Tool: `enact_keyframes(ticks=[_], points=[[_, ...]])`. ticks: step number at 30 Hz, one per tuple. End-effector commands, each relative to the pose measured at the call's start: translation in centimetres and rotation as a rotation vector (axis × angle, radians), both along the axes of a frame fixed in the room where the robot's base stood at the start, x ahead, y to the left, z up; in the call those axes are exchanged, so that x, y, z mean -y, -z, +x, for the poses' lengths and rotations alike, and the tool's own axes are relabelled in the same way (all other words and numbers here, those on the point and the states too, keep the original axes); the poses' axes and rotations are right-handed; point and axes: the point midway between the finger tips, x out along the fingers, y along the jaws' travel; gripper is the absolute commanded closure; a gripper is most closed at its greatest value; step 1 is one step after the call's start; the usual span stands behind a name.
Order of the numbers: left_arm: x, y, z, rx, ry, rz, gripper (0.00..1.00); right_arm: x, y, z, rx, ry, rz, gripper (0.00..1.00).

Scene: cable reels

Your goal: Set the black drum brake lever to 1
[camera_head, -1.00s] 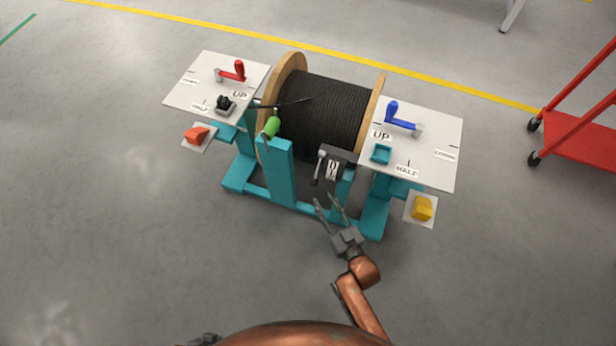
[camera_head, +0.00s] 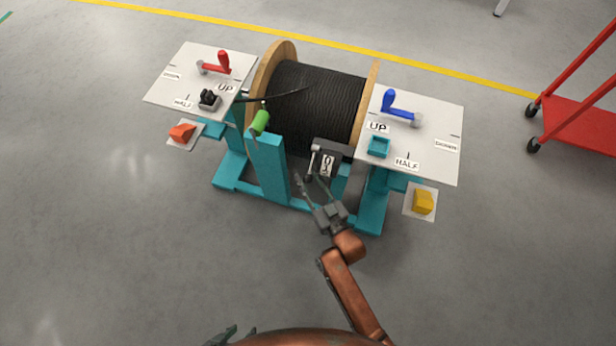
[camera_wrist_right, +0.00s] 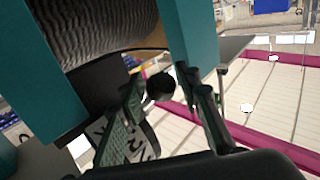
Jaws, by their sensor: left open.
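The black drum (camera_head: 318,105) sits between wooden flanges on a teal stand. Its brake lever (camera_head: 312,162) is a short grey lever hanging down beside a dark box with a white number label (camera_head: 327,166); I cannot read its setting. My right gripper (camera_head: 310,180) is open at the lever's lower end, with a finger on each side. In the right wrist view a round black knob (camera_wrist_right: 160,87) shows between the open fingers, with a gap to the right finger; contact with the left finger is unclear. My left gripper (camera_head: 228,335) shows only partly at the bottom edge, apart from everything, open.
White side panels carry a red crank (camera_head: 220,64) and a blue crank (camera_head: 400,108). A green handle (camera_head: 260,122) stands left of the lever, above a teal post (camera_head: 268,168). A red cart (camera_head: 578,125) stands right. The front floor is clear.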

Motion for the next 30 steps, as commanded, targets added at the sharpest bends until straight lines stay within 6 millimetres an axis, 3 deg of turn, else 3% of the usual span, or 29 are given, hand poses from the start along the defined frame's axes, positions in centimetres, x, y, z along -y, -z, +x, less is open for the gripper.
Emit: enact_keyframes(ticks=[3,16,30], points=[[0.0,-0.02,0.0,0.0,0.0,0.0,0.59,0.0,-0.03,-0.01,0.0,0.0,0.0,0.7],[0.01,-0.02,0.01,-0.001,0.001,0.0,0.59,0.01,0.02,-0.03,0.0,0.0,0.0,1.0],[-0.03,-0.13,-0.01,-0.002,0.001,0.001,0.59,0.02,-0.01,-0.06,-0.002,0.0,-0.001,1.0]])
